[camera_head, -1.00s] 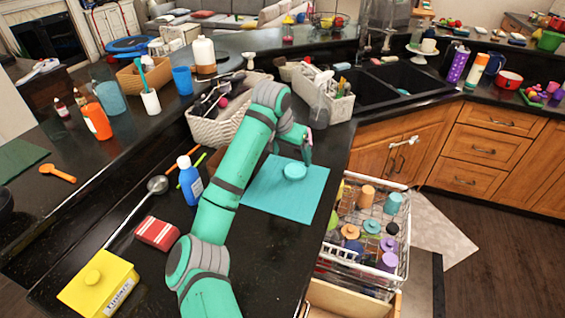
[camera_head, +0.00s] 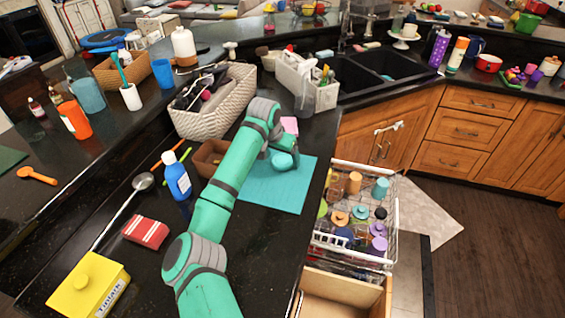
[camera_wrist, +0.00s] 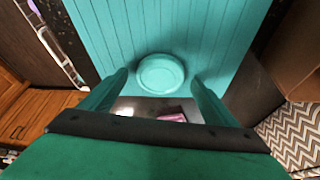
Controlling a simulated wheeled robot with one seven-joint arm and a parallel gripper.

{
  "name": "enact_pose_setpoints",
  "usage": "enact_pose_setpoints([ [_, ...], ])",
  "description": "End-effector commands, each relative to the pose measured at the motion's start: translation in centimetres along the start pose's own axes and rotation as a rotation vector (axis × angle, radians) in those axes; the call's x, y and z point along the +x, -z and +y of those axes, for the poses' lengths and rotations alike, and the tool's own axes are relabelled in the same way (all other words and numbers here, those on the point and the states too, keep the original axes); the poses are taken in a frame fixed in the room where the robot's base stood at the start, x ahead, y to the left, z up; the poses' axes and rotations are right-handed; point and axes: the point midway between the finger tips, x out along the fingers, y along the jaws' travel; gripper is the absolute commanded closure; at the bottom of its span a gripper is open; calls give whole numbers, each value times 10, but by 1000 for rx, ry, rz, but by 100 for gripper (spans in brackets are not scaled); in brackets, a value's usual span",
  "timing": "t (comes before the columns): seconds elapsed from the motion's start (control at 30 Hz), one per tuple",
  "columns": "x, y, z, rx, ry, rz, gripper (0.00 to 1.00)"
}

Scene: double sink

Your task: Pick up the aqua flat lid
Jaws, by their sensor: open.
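The aqua flat lid (camera_head: 284,161) is small and round and sits at the far part of the ribbed aqua mat (camera_head: 272,194) on the black counter. My gripper (camera_head: 283,148) is right at the lid, partly hidden by my own wrist in the head view. In the wrist view, the lid (camera_wrist: 161,74) shows whole and centred between the tips of my open gripper (camera_wrist: 160,79). A gap shows on each side of the lid, so the fingers are not closed on it.
A pink item (camera_head: 290,125) is close behind my gripper. A brown box (camera_head: 209,158) stands left of my arm and a woven basket (camera_head: 213,108) behind it. The open dish rack drawer (camera_head: 352,215) is right of the counter edge. The mat's near part is clear.

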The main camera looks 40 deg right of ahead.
Motion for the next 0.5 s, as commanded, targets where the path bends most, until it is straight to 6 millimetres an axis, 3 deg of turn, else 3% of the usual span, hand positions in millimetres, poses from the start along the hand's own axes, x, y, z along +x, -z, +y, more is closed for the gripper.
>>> enact_pose_setpoints([
  [0.3, 5, 0, 0, 0, 0, 0, 21],
  [0.47, 5, 0, 0, 1, 0, 0, 59],
  [0.5, 5, 0, 0, 0, 0, 0, 62],
])
